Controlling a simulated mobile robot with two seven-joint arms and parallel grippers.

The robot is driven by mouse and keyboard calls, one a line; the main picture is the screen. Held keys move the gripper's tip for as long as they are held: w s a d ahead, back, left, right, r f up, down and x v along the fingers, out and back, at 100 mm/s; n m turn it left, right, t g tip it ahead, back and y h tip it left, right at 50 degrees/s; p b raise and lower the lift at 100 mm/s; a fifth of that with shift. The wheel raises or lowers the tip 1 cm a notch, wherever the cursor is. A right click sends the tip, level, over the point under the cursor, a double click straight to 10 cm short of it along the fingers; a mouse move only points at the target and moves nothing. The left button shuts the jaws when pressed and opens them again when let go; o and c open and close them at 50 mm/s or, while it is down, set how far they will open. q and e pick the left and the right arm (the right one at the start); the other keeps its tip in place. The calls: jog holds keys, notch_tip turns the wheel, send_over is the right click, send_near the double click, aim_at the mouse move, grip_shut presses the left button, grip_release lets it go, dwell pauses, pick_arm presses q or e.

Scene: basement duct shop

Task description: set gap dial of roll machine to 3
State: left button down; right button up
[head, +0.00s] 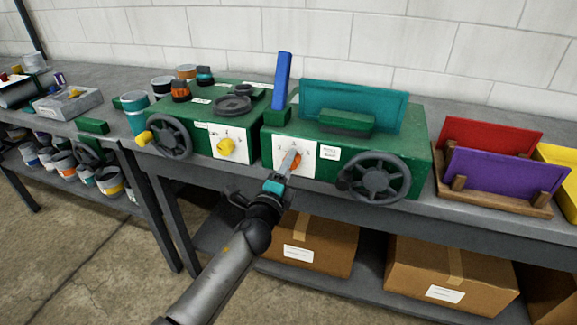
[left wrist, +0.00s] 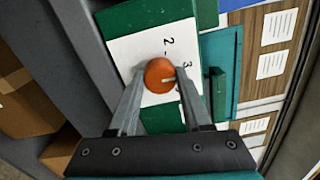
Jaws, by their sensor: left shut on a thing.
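The gap dial is an orange knob (head: 296,160) on the white front plate of the right-hand green machine (head: 415,155). In the left wrist view the orange dial (left wrist: 158,72) sits between my two fingers, on the white plate (left wrist: 128,52) with printed 2 and 3. A pale pointer line on the dial points toward the side with the 3; the right finger is close to its end, so the exact mark is hard to tell. My left gripper (head: 292,163) is shut on the dial. My right gripper is in neither view.
A black handwheel (head: 373,178) is right of the dial. A blue upright piece (head: 282,80) and teal sheet (head: 365,95) are behind. A rack with red and purple sheets (head: 490,177) stands right.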

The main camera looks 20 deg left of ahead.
pick_arm(q)
jog(key=shift+c, duration=1.7)
grip_release()
jog(key=shift+s, duration=0.1)
jog(key=s, duration=1.5)
jog(key=shift+a+f, duration=0.15)
jog(key=shift+a, duration=0.05)
jog(key=shift+f, duration=0.1)
